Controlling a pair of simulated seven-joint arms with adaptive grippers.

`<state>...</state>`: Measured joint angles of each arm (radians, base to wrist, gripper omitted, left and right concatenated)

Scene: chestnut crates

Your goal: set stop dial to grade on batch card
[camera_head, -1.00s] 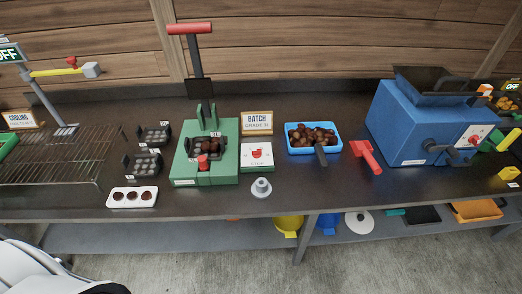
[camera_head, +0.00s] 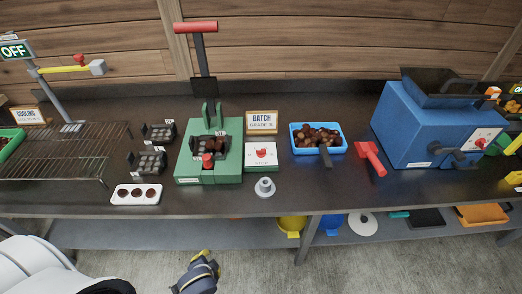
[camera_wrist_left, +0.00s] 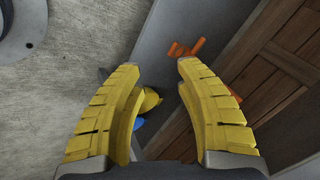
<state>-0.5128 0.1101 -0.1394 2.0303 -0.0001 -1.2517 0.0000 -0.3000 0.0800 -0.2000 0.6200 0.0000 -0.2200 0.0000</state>
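The batch card (camera_head: 262,122) stands behind the stop dial; it reads BATCH with a grade line below, whose last character is too small to tell. The stop dial (camera_head: 261,154) is a white plate with a red pointer, beside the green press (camera_head: 225,165). Its exact setting is too small to read. My left gripper (camera_head: 204,256) is low in front of the bench, below its front edge, apart from the dial. In the left wrist view its yellow fingers (camera_wrist_left: 158,68) are spread, with nothing between them. My right gripper is not in view.
A grey-white knobbed piece (camera_head: 265,188) stands before the dial. A white tray (camera_head: 122,195) lies left. The bench's front edge and lower shelf (camera_head: 170,233) are near my gripper.

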